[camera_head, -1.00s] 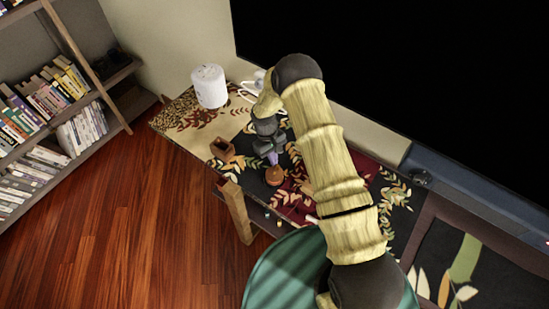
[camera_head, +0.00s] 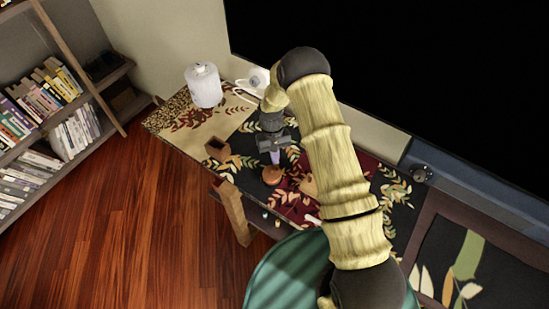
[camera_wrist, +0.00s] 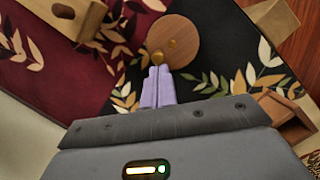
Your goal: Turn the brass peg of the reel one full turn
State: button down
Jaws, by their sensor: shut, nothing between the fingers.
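The reel (camera_head: 272,176) is a small round wooden piece on the patterned table. In the wrist view its round wooden top (camera_wrist: 184,30) shows from above, with a brass peg (camera_wrist: 157,57) near the rim and another small brass spot (camera_wrist: 172,44) closer to the middle. My gripper (camera_head: 275,161) is over the reel, pointing down. In the wrist view my gripper's purple fingers (camera_wrist: 158,72) are together and empty, with their tips right beside the brass peg. I cannot tell whether they touch it.
An open wooden box (camera_head: 217,150) stands left of the reel, and a wooden block with a slot (camera_wrist: 62,14) lies on its other side. A white canister (camera_head: 203,86) stands at the back left. A large dark screen (camera_head: 420,70) is behind.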

jog(key=m, duration=0.2)
jog(key=d+m+b, duration=0.1)
jog(key=shift+s+y, duration=0.25)
jog(key=shift+y, duration=0.05)
jog(key=shift+s+d+m+y, duration=0.2)
jog(key=shift+d+m, duration=0.05)
jog(key=shift+m, duration=0.65)
jog(key=shift+s+d+m+y, duration=0.2)
jog(key=shift+m, duration=0.7)
jog(key=shift+s+d+m+t+y+b, duration=0.15)
jog(key=shift+s+d+m+y+b, duration=0.15)
jog(key=shift+m, duration=0.75)
jog(key=shift+s+d+m+t+y+b, duration=0.15)
jog(key=shift+s+m, duration=0.25)
jog(key=shift+m, duration=0.65)
jog(key=shift+s+a+m, duration=0.1)
jog(key=shift+s+m, duration=0.05)
jog(key=shift+m, duration=0.35)
jog(key=shift+s+m+t+y, duration=0.25)
jog(key=shift+s+m+t, duration=0.1)
jog(key=shift+m, duration=0.65)
jog(key=shift+w+d, duration=0.4)
jog(key=shift+w, duration=0.05)
jog(key=w+d, duration=0.1)
jog(key=w+d+r, duration=0.1)
jog(key=shift+w+d, duration=0.15)
jog(key=shift+w, duration=0.2)
jog(key=b+v, duration=0.1)
jog(key=v, duration=0.8)
